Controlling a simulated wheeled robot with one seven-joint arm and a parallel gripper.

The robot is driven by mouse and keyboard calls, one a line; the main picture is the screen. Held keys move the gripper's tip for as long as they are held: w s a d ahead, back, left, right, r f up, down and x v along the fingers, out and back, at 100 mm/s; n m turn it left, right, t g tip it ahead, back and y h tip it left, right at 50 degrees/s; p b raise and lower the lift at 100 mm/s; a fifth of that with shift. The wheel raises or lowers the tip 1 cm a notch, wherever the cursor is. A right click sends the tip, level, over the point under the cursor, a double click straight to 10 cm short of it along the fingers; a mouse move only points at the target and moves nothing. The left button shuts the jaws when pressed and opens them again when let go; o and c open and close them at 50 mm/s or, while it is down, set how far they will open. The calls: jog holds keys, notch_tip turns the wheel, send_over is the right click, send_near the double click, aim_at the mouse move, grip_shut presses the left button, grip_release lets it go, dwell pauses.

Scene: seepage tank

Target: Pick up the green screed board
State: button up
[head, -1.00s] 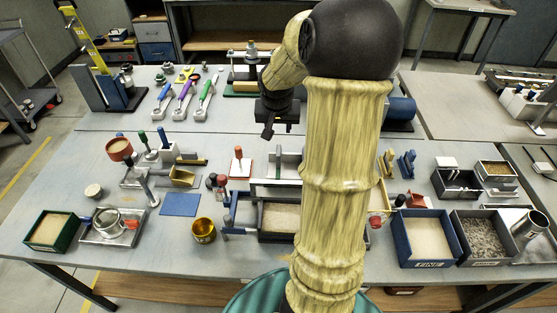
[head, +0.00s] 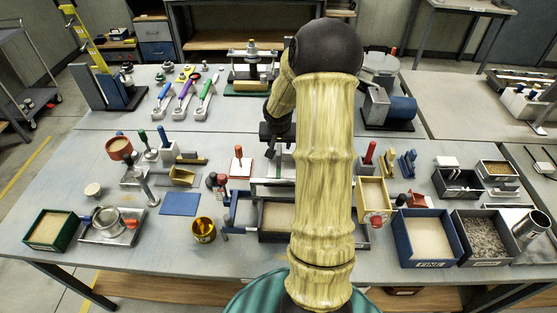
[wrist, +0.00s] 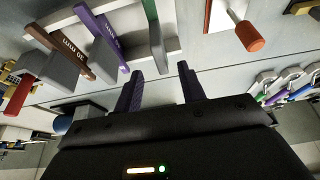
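The green screed board (wrist: 153,22) stands upright at the end of a light rack in the wrist view, its narrow edge towards me. My gripper (wrist: 159,72) is open and empty. Its two dark purple fingers are apart, and the board's near end lies just beyond the gap, roughly in line with it. I see no contact. In the head view my gripper (head: 275,140) is over the middle of the table by the rack, and my arm hides much of that area.
Brown (wrist: 67,40) and purple (wrist: 98,32) boards stand beside the green one. A sand box (head: 276,217) is in front. A blue bin (head: 424,238) stands at the right.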

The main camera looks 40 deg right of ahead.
aim_at(279, 149)
jog(key=x, duration=0.5)
dwell(0.4)
dwell(0.3)
grip_shut()
